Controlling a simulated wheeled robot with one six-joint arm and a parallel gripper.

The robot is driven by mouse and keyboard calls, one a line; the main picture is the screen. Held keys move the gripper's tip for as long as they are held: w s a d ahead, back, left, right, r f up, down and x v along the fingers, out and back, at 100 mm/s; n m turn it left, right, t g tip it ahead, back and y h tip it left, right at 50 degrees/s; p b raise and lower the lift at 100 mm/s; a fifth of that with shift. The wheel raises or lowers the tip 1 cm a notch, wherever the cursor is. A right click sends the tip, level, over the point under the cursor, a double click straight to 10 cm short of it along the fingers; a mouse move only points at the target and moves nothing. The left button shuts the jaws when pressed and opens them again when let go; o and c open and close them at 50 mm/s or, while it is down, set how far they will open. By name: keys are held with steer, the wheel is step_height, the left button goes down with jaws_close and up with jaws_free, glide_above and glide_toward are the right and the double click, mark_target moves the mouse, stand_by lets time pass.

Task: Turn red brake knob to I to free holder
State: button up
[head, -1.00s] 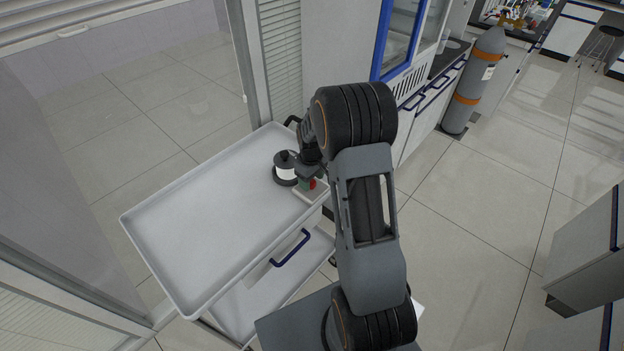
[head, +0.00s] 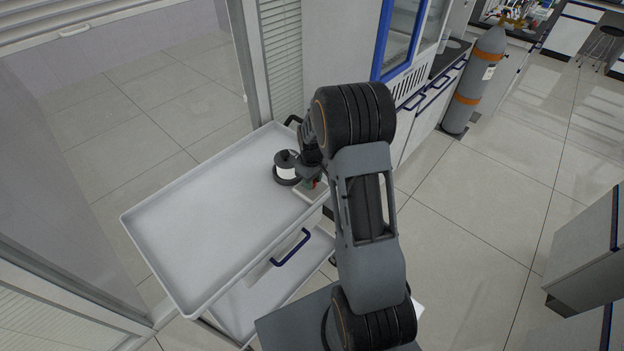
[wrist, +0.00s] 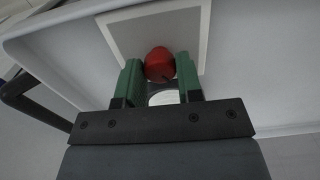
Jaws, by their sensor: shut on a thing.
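The red brake knob (wrist: 159,65) sits between the two green fingers of my gripper (wrist: 159,78) in the wrist view, and the fingers are shut on it. In the head view my gripper (head: 311,184) is at the right side of the white cart tray, mostly hidden by my arm. A dark round holder with a white middle (head: 286,168) stands just left of the gripper. The I mark and the knob's pointer cannot be made out.
The white cart tray (head: 205,215) is bare to the left and front. A blue handle (head: 291,248) is on the cart's near side. A cabinet with blue handles (head: 425,95) and a grey gas cylinder (head: 475,85) stand behind.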

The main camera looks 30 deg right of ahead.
steer(key=shift+m, duration=0.3)
steer(key=m+b, duration=0.2)
steer(key=m, duration=0.3)
steer(key=shift+m, duration=0.3)
steer(key=shift+m+b, duration=0.45)
steer(key=shift+m, duration=2.35)
steer(key=o, duration=0.9)
step_height(320, 180, up, 14)
steer(key=shift+f, duration=0.1)
